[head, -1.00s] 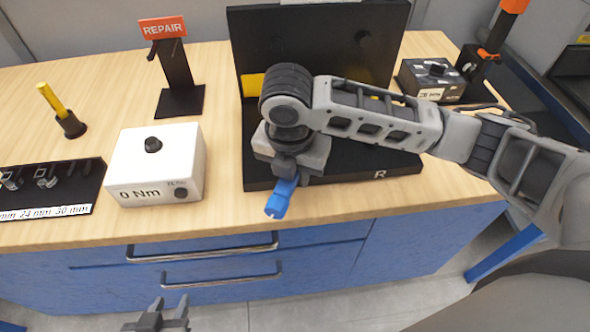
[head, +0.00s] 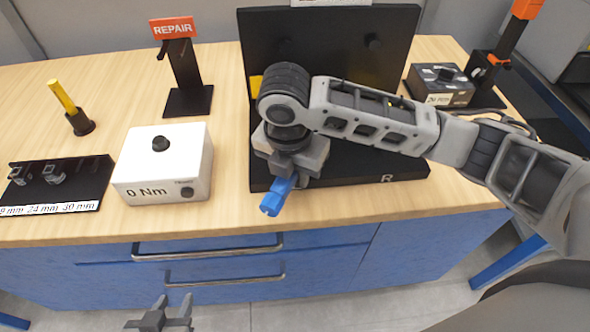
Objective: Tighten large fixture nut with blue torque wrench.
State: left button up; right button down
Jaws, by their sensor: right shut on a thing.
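The blue torque wrench (head: 271,201) shows only its blue handle end, sticking out toward the front edge of the bench. My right gripper (head: 285,170) is shut on the blue torque wrench, low over the black fixture (head: 340,177) marked R. The wrench's head and the large fixture nut are hidden behind my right gripper and wrist. My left gripper (head: 178,308) is at the bottom of the view, in front of the blue drawers, with its two fingers apart and nothing between them.
A white box (head: 163,165) reading 0 Nm stands left of the fixture. A dark box (head: 440,86) sits at the back right. Bare wood lies between the white box and fixture.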

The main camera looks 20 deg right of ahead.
jog(key=shift+w+a+m, duration=0.9)
jog(key=shift+w, duration=0.25)
dwell(1.3)
jog(key=shift+s, duration=0.1)
jog(key=shift+s+d+n, duration=0.3)
jog(key=shift+r, duration=0.15)
